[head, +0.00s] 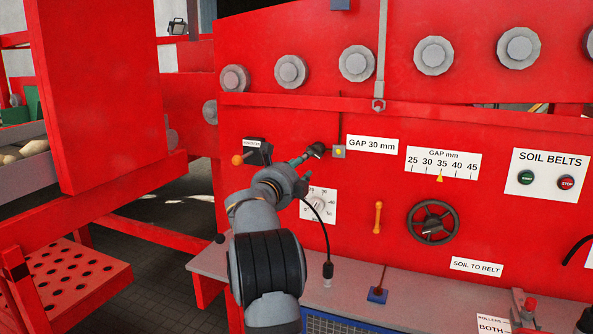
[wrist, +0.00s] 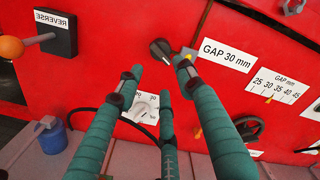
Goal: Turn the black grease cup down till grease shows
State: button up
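The black grease cup (head: 316,150) sits on the red machine panel, just left of a small grey block with a yellow dot. In the wrist view the cup (wrist: 161,50) appears just beyond and between my fingertips. My gripper (head: 303,158) is close in front of it, reaching from lower left. In the wrist view its teal fingers (wrist: 158,68) are spread apart with nothing between them. I cannot tell whether a fingertip touches the cup. No grease is visible at the cup.
A black lever box (head: 258,151) with an orange knob is left of my gripper. A dial plate (head: 327,213) is below. A handwheel (head: 433,222) and an orange handle (head: 378,217) are to the right. A blue container (wrist: 51,137) shows at lower left in the wrist view.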

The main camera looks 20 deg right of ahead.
aim_at(316, 151)
jog(key=shift+v, duration=1.7)
jog(key=x, duration=1.2)
jog(key=shift+s+f, duration=0.1)
